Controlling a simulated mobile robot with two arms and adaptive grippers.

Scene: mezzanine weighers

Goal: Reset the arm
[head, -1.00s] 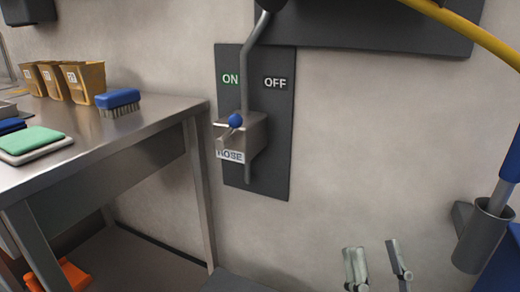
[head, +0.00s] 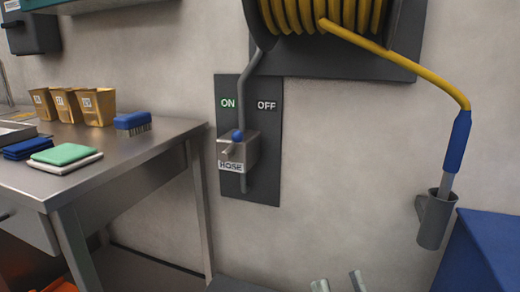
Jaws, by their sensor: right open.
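My right gripper (head: 339,283) shows only by its two pale fingertips at the bottom edge. They stand apart with nothing between them, in front of the wall and well to the lower right of the hose valve. My left gripper is out of view. The hose valve (head: 240,150) is a metal box labelled HOSE on a dark wall plate with ON and OFF signs. Its lever has a blue knob (head: 238,135), and nothing touches it. I cannot tell clearly which sign the lever favours.
A steel table (head: 130,165) at left bears several yellow scoops, a blue brush (head: 133,122) and folded cloths. A yellow hose reel (head: 330,15) hangs above. The hose's blue nozzle grip (head: 458,143) sits in a grey holder (head: 433,220). A blue container (head: 480,255) stands lower right.

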